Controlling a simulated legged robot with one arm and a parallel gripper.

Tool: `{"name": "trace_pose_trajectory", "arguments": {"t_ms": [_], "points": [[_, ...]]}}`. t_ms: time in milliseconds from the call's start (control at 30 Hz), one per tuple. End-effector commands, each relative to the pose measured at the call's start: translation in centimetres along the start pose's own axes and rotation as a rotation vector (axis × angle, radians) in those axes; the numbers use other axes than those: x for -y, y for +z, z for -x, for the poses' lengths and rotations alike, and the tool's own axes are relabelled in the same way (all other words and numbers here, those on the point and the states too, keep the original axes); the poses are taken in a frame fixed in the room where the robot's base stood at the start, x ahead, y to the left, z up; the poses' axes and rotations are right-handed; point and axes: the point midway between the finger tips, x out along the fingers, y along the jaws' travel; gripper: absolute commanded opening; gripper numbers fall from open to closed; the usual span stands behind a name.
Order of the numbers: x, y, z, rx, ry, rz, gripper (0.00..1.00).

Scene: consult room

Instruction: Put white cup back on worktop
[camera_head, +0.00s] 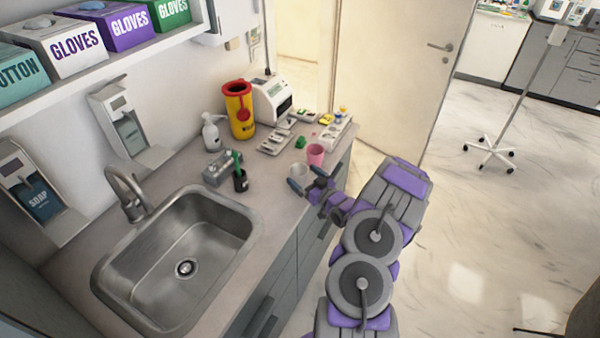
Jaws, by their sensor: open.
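A small white cup (299,172) stands on the worktop (278,195) near its front edge, to the right of the sink. My gripper (306,180) is at the cup, with its two dark fingertips apart on the near side of it. The fingers and wrist hide part of the cup's lower side, and I cannot tell whether they touch it. The cup looks upright.
A pink cup (316,155) stands just behind the white cup. The sink (180,260) lies left; an open door (400,70) stands behind.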

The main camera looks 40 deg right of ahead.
Motion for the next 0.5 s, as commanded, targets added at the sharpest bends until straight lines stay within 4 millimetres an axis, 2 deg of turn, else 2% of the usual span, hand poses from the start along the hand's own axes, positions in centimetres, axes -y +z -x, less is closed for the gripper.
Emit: {"name": "trace_pose_trajectory", "arguments": {"t_ms": [300, 500], "points": [[-0.2, -0.1, 5.3, -0.001, 0.004, -0.002, 1.00], [-0.1, 0.0, 7.5, -0.001, 0.002, 0.002, 1.00]]}}
